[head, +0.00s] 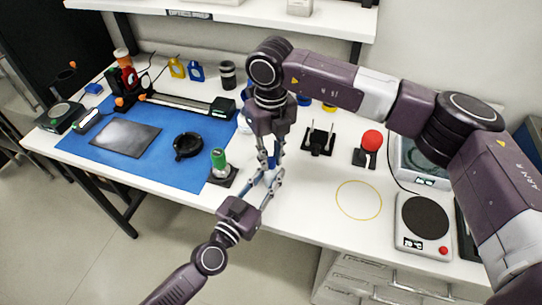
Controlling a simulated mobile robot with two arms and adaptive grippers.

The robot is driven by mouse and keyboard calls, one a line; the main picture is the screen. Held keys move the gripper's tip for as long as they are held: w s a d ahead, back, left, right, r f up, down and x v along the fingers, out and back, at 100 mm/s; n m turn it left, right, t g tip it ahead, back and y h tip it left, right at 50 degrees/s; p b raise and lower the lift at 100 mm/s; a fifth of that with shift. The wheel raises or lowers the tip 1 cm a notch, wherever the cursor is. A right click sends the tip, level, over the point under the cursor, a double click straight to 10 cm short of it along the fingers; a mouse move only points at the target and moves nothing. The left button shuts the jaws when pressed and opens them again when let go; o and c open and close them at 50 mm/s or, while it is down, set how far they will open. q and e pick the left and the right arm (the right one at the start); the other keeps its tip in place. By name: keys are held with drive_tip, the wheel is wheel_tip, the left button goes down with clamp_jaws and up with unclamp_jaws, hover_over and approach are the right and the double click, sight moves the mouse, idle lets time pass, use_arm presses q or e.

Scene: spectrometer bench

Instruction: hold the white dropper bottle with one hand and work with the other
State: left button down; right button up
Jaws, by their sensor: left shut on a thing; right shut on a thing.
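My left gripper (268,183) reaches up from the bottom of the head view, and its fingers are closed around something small. My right gripper (268,165) points down from above, its fingertips meeting those of the left at the same spot over the table's front part. The fingers cover most of what they are shut on, so I cannot clearly make out the white dropper bottle or which part each gripper has. A white object (243,124) shows partly behind my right arm; I cannot tell what it is.
A green-topped item (218,160) on a dark base stands just left of the grippers. A black round dish (187,146) lies on the blue mat (90,157). To the right are a red knob (372,139), a yellow ring (358,213) and a scale (425,243). White table is clear around the ring.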

drive_tip(key=shift+f, duration=0.6)
